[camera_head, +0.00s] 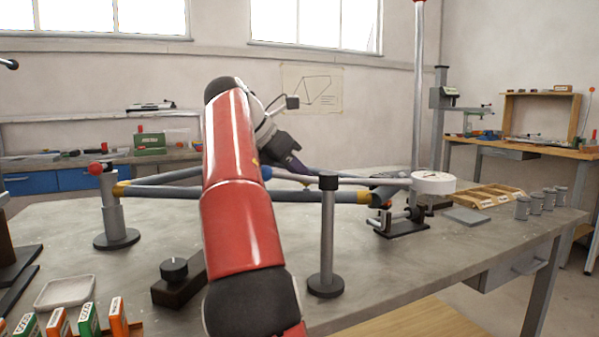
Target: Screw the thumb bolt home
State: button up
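A frame of blue-grey tubes (310,196) with yellow joints lies level above the bench, held on stands. My gripper (298,166) is dark and reaches down to the right, its tip close above the rear tubes near the middle of the frame. My red arm covers part of the frame, and the fingers are too small and overlapped to show a gap or anything held. I cannot make out the thumb bolt for certain. A black knob (174,268) sits on a dark block at the front left, and a black cap (328,181) tops a front post.
The grey bench (390,270) has free room at the front right. A clamp fixture (400,222), a round white dial (433,183), a wooden tray (487,196) and several grey canisters (535,202) stand right. A pale dish (67,292) and several small boxes (88,318) are front left.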

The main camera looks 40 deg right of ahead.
jog(key=shift+m+g, duration=0.4)
jog(key=shift+m, duration=0.1)
jog(key=o, duration=1)
